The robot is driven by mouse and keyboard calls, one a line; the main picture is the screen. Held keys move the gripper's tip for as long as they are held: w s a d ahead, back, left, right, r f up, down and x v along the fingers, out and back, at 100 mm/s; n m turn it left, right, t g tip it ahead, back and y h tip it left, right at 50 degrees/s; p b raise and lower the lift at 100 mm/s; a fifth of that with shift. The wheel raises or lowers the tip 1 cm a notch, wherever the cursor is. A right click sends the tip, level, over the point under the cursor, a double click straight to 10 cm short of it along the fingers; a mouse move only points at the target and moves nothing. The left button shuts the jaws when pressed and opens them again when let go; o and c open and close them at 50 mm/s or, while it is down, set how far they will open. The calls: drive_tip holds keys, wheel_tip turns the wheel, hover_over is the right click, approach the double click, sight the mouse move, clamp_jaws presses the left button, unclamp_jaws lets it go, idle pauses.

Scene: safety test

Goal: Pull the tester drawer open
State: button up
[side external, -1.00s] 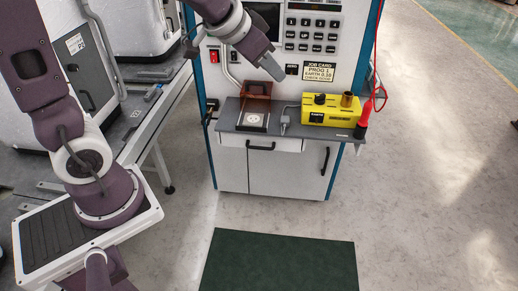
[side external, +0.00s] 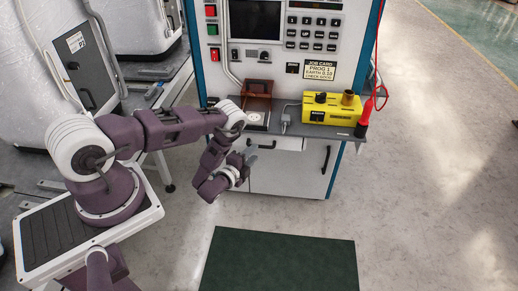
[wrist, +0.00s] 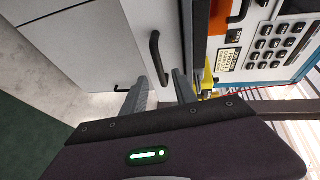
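The tester drawer (side external: 288,144) is a pale front under the grey shelf of the test cabinet and looks shut. Its black bar handle (wrist: 156,52) shows in the wrist view just beyond my fingertips; the side view shows part of it beside the fingers. My gripper (side external: 250,154) is in front of the drawer, near the handle's left end. In the wrist view my gripper (wrist: 160,75) has its two fingers apart with nothing between them. The handle lies ahead of the gap, and I cannot tell whether anything touches.
On the shelf (side external: 285,128) above stand a brown lidded fixture (side external: 257,88) and a yellow tester box (side external: 333,112). A cupboard door with a black handle (side external: 325,159) is below. The floor around the green mat (side external: 280,262) is clear.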

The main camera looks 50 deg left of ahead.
drive_tip(key=x, duration=0.5)
drive_tip(key=shift+r, duration=0.1)
clamp_jaws()
drive_tip(key=shift+w, duration=0.1)
idle(1.1)
